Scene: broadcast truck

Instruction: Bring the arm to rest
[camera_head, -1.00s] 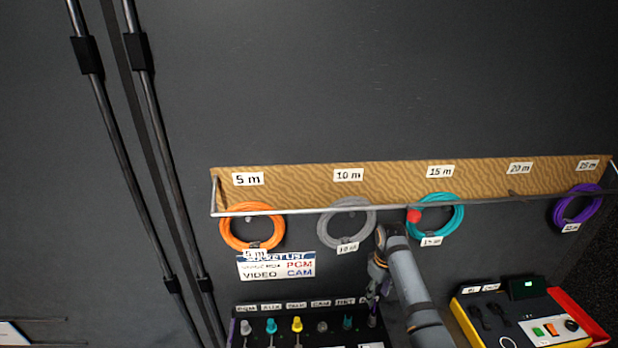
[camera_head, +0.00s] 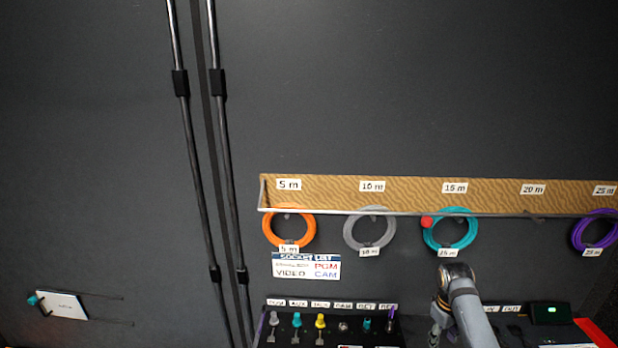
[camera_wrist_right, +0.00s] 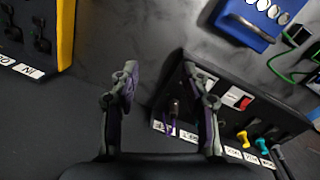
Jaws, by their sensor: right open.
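My right arm (camera_head: 468,305) comes up from the bottom edge in the head view, below the teal cable coil. Its gripper (camera_head: 436,332) points down beside the right end of the black socket panel (camera_head: 385,335), partly cut off by the bottom edge. In the right wrist view the two fingers of the right gripper (camera_wrist_right: 160,90) are spread apart with nothing between them. The socket panel (camera_wrist_right: 245,112) shows beyond and to the right of the fingers. My left gripper is in neither view.
A rail (camera_head: 410,197) holds orange (camera_head: 268,240), grey (camera_head: 350,240), teal (camera_head: 468,238) and purple (camera_head: 577,240) coils. A white sheet (camera_head: 310,266) hangs above the sockets. A yellow-edged case (camera_wrist_right: 65,35) and a blue box (camera_wrist_right: 240,28) stand nearby. Two dark poles (camera_head: 186,130) stand left.

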